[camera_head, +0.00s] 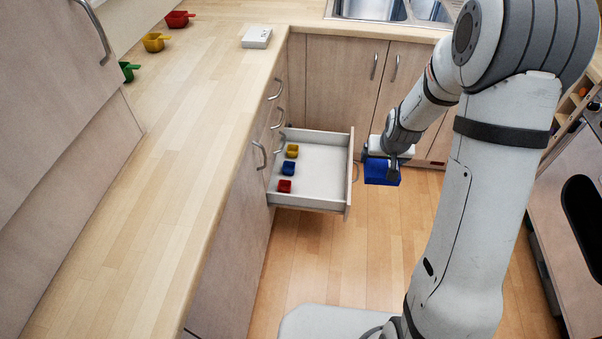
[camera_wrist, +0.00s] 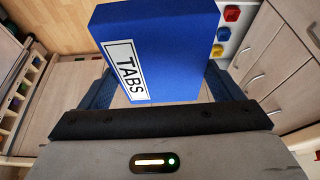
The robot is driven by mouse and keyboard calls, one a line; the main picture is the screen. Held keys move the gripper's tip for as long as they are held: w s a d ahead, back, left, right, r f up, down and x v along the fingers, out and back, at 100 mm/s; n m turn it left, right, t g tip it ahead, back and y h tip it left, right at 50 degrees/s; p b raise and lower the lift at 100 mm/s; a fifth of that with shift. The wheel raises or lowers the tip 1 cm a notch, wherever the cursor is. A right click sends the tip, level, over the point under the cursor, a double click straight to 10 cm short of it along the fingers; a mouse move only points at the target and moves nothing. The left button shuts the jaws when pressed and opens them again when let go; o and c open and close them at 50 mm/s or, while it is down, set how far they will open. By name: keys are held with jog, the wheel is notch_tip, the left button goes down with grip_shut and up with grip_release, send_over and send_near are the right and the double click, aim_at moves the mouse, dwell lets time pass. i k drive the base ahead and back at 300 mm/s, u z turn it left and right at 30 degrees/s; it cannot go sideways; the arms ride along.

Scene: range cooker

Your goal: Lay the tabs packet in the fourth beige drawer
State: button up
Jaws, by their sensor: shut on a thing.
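The tabs packet is a blue box (camera_wrist: 180,45) with a white label reading TABS, seen large in the wrist view. It also shows in the head view (camera_head: 382,173). My gripper (camera_wrist: 152,92) is shut on it and holds it in the air, to the right of the open drawer's front. One beige drawer (camera_head: 325,165) stands pulled out below the counter. It holds a yellow, a blue and a red small cup (camera_head: 285,186) along its left side; its middle and right are bare. My gripper in the head view (camera_head: 390,165) partly covers the packet.
The wooden counter (camera_head: 150,200) runs along the left, with a white box (camera_head: 256,38) and red, yellow and green scoops (camera_head: 154,42) on it. Shut cabinet doors (camera_head: 340,75) stand behind the drawer. A cooker (camera_head: 575,200) is at the right. Floor is clear beside the drawer.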

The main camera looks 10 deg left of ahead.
aim_at(319, 173)
jog(key=z, duration=0.05)
jog(key=i, duration=1)
jog(key=u, duration=0.1)
